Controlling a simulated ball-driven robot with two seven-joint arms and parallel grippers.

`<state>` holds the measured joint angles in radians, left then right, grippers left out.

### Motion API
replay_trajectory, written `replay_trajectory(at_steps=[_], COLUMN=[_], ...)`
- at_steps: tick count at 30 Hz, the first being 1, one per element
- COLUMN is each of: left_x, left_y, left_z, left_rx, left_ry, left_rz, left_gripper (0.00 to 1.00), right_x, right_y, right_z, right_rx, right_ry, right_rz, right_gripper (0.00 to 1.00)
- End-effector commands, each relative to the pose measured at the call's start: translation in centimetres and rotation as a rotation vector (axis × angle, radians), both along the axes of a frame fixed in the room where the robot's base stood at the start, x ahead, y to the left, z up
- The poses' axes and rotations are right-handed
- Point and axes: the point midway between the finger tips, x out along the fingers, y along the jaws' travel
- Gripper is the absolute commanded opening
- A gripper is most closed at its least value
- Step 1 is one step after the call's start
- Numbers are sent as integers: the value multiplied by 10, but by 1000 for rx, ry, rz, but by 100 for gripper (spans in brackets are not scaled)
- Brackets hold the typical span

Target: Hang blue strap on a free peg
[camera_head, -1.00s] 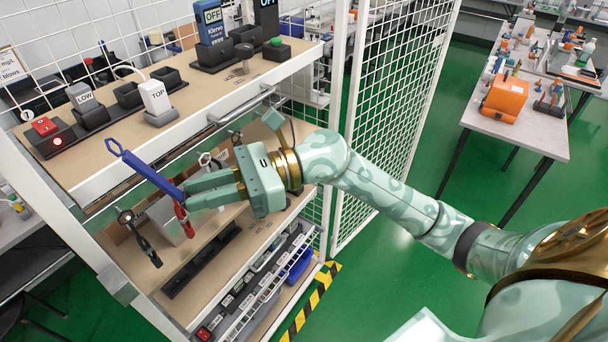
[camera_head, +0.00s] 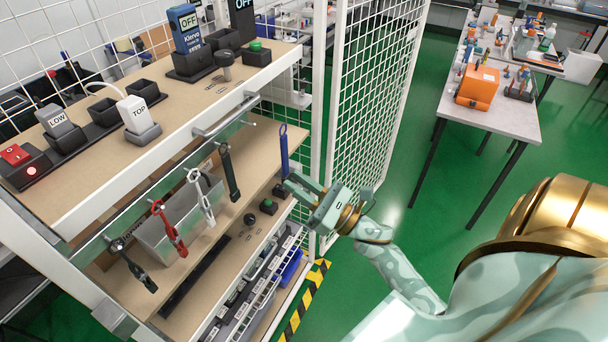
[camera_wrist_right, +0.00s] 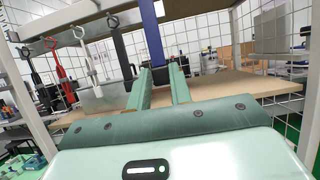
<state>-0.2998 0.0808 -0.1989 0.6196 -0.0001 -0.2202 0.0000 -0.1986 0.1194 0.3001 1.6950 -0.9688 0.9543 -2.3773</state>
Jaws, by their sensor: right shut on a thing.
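The blue strap (camera_head: 284,152) stands nearly upright, its ring end at the top. My right gripper (camera_head: 288,184) is shut on its lower end. In the right wrist view the blue strap (camera_wrist_right: 152,35) rises from between the fingertips (camera_wrist_right: 160,74). The strap is right of the rail (camera_head: 178,178) under the upper shelf, and looks apart from it. A black strap (camera_head: 135,265), a red strap (camera_head: 170,230), a white strap (camera_head: 203,198) and a dark strap (camera_head: 230,173) hang along the rail. I cannot make out a bare peg. My left gripper is not in view.
A grey bin (camera_head: 165,245) stands on the lower shelf behind the hanging straps. The upper shelf (camera_head: 160,165) holds chargers and testers above the rail. A white mesh panel (camera_head: 375,100) stands to the right.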

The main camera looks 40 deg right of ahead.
Motion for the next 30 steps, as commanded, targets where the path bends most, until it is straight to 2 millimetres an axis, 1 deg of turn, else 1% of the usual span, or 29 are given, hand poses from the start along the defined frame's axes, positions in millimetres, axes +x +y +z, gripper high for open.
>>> replay_trajectory(at_steps=[28,29,30], left_x=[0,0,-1], left_y=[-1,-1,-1], left_z=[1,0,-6], left_rx=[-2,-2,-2], left_ry=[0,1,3], left_rz=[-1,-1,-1], left_gripper=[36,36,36], right_x=[64,66,67], right_y=[27,28,28], right_z=[-5,-6,-10], right_rx=[-1,-1,-2], right_ry=[0,0,-1], right_rz=[2,2,1], right_gripper=[0,0,0])
